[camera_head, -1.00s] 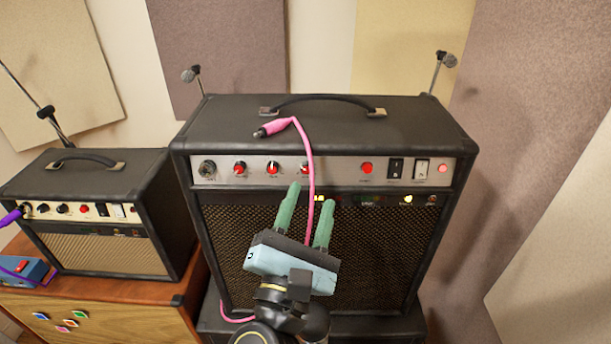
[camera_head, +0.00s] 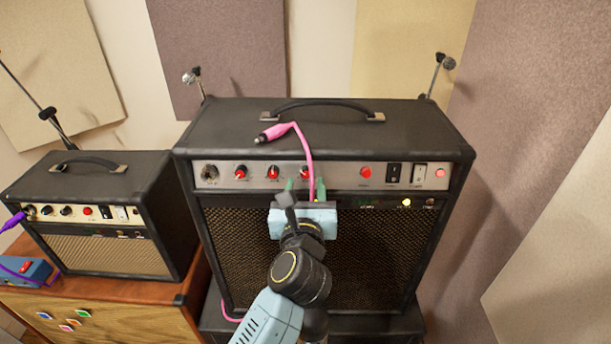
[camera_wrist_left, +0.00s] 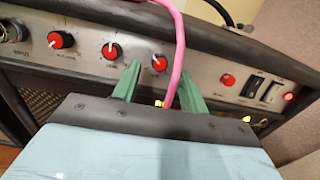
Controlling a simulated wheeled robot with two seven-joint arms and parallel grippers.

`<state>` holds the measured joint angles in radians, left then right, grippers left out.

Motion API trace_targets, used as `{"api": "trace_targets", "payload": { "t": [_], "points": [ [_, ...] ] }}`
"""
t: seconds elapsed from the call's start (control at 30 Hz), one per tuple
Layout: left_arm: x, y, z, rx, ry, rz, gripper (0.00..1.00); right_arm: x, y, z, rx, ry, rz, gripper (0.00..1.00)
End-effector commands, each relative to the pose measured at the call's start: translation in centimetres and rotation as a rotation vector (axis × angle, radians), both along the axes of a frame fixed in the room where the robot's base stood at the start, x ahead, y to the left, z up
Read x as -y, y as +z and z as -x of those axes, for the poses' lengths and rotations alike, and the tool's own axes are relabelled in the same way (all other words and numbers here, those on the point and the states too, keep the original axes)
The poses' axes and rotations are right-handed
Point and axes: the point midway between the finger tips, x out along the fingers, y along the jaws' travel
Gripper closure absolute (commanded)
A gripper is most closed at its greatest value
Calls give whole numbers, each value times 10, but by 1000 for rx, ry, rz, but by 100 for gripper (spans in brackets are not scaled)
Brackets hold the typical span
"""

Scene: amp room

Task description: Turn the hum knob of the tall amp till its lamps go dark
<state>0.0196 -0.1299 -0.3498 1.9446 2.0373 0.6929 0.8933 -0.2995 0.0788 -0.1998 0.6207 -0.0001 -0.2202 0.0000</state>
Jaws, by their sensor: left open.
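The tall amp (camera_head: 330,130) stands in the middle with a silver panel of three red-capped knobs. The labels are too small to tell which is hum. My left gripper (camera_head: 305,186) is open and empty, its green fingertips at the rightmost knob (camera_head: 305,171). In the left wrist view that knob (camera_wrist_left: 159,62) shows between and just beyond the fingertips (camera_wrist_left: 158,72); contact cannot be told. A yellow lamp (camera_head: 407,202) below the panel glows. Another yellow glow (camera_wrist_left: 158,103) shows between the fingers, partly hidden. My right gripper is out of view.
A pink cable (camera_head: 309,155) hangs from the amp top down past the rightmost knob, between my fingers. Switches (camera_head: 395,172) and a lit red light (camera_head: 440,173) sit to the right. A smaller amp (camera_head: 100,210) stands left on a wooden cabinet (camera_head: 140,295).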

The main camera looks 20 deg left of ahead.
Motion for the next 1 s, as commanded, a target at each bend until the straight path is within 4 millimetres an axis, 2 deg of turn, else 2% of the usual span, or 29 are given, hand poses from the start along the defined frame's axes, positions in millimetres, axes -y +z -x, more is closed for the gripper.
{"api": "trace_targets", "payload": {
  "t": [0.1,0.2,0.57,0.9,1.0],
  "points": [
    [-4,1,-16,1,0,-4,57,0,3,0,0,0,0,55],
    [-6,0,-24,1,0,-1,57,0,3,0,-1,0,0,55],
    [-8,0,-28,0,1,-1,57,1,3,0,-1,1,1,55],
    [-8,0,-28,0,0,-1,100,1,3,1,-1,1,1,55],
    [-8,0,-28,-1,-1,-6,100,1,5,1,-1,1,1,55]
  ]
}}
